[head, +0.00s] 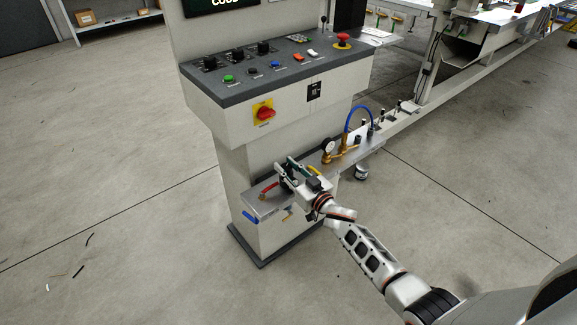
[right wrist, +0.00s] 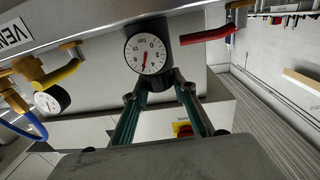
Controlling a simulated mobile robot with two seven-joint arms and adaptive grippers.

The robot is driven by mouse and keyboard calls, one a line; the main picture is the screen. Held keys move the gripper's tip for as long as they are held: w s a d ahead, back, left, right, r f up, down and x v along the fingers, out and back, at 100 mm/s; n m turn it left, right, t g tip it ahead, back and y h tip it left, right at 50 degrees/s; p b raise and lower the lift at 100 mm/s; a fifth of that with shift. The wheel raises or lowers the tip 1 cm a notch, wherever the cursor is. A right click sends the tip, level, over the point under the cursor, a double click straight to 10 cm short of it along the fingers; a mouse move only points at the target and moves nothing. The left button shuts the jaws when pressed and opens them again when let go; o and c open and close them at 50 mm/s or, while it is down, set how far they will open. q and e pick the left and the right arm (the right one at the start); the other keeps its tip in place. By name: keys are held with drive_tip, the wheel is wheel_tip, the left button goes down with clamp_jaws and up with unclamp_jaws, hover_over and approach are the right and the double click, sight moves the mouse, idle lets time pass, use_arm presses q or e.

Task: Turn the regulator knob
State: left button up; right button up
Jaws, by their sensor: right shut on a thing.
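The regulator knob (right wrist: 155,84) is dark and sits beside a round white gauge (right wrist: 147,54) with a red needle in the right wrist view. My right gripper (right wrist: 158,90) is shut on the knob, its two green-sided fingers on either side of it. In the head view my right gripper (head: 284,174) reaches the metal shelf (head: 245,197) low on the console's front, and the fingers hide most of the knob. My left gripper is in neither view.
A red-handled valve (head: 268,190) and a yellow-handled valve (right wrist: 58,75) flank the gauge. A brass regulator (head: 329,151) with a blue hose (head: 354,112) stands further right. The console (head: 225,120) with buttons and an emergency stop (head: 343,39) rises above. The floor in front is open.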

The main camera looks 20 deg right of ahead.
drive_tip(key=shift+a+r+n+y, duration=0.15)
drive_tip(key=shift+n+y, duration=0.15)
drive_tip(key=shift+y, duration=0.2)
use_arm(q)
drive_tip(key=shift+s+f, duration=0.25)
use_arm(e)
drive_tip(key=o, duration=1.1)
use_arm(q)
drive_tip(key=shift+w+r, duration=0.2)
use_arm(e)
drive_tip(key=shift+s+d+f, duration=0.2)
drive_tip(key=shift+s+d, duration=0.15)
drive_tip(key=shift+s, duration=0.2)
drive_tip(key=v, duration=1)
drive_tip(key=shift+s+d+r, duration=0.1)
drive_tip(key=shift+s+r, duration=0.1)
drive_tip(key=shift+s, duration=0.2)
